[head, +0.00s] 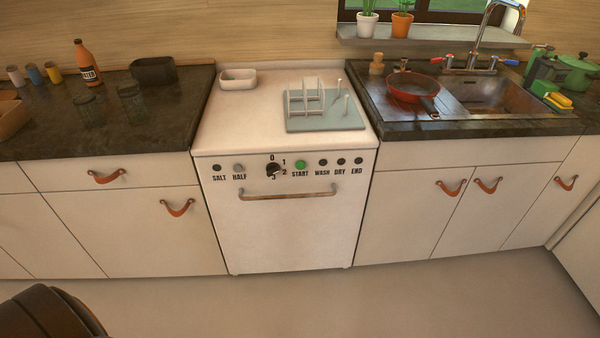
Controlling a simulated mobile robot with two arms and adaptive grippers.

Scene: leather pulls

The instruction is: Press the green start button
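The green start button (301,165) is on the front control panel of the white dishwasher (285,228), above the word START. It sits right of the black dial (274,169), which is marked with numbers, and left of the dark WASH light (323,162). The dishwasher door is shut, with a long handle (290,195) below the panel. Neither gripper is in view, and nothing covers the button.
A dish rack (318,104) and a white tub (238,79) stand on the dishwasher top. Dark counters (185,108) flank it, the right one with a sink (490,92) and a red pan (410,88). The floor (400,300) in front is clear.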

